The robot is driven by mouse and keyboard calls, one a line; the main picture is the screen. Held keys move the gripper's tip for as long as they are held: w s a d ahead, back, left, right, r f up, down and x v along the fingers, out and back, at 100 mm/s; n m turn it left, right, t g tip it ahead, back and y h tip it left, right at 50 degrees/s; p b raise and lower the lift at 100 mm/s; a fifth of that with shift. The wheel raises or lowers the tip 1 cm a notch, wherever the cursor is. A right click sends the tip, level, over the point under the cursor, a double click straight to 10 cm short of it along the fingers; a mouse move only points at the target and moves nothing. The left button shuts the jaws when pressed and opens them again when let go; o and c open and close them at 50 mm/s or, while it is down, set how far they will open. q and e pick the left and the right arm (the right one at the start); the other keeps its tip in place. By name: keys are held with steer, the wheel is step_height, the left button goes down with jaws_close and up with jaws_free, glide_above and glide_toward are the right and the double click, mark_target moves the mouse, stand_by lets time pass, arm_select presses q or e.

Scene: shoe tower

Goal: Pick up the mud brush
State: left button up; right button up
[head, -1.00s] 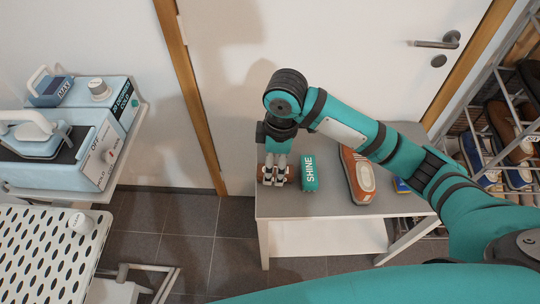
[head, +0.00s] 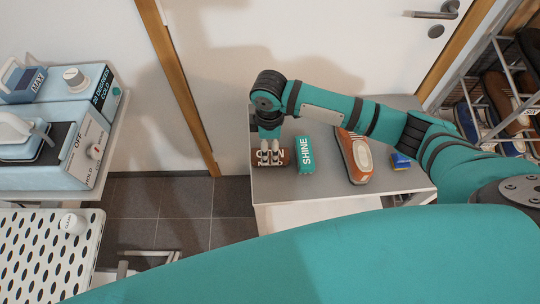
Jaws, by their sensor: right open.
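A brown block (head: 284,157) with partly hidden white lettering lies at the left end of the grey table (head: 320,199). It may be the mud brush, but its lettering cannot be read in full. My right gripper (head: 270,161) is over this block, pointing down, with its fingers open and covering its middle. I cannot tell whether the fingers touch it. My left gripper is out of view.
A teal SHINE container (head: 305,155) stands close to the right of the block. An orange-brown shoe (head: 359,161) and a small blue and yellow item (head: 400,161) lie farther right. A shoe rack (head: 497,97) stands at the right; a white perforated surface (head: 45,250) is at left.

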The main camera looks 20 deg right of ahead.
mark_target(270, 153)
steer(key=shift+f, duration=0.25)
steer(key=f, duration=0.3)
steer(key=shift+s+f+p, duration=0.2)
steer(key=shift+f+p, duration=0.1)
steer(key=shift+p, duration=0.05)
steer(key=shift+f, duration=0.6)
steer(key=c, duration=1.4)
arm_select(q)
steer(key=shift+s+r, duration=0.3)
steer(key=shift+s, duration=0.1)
arm_select(e)
steer(key=shift+c, duration=0.2)
steer(key=shift+r, duration=0.15)
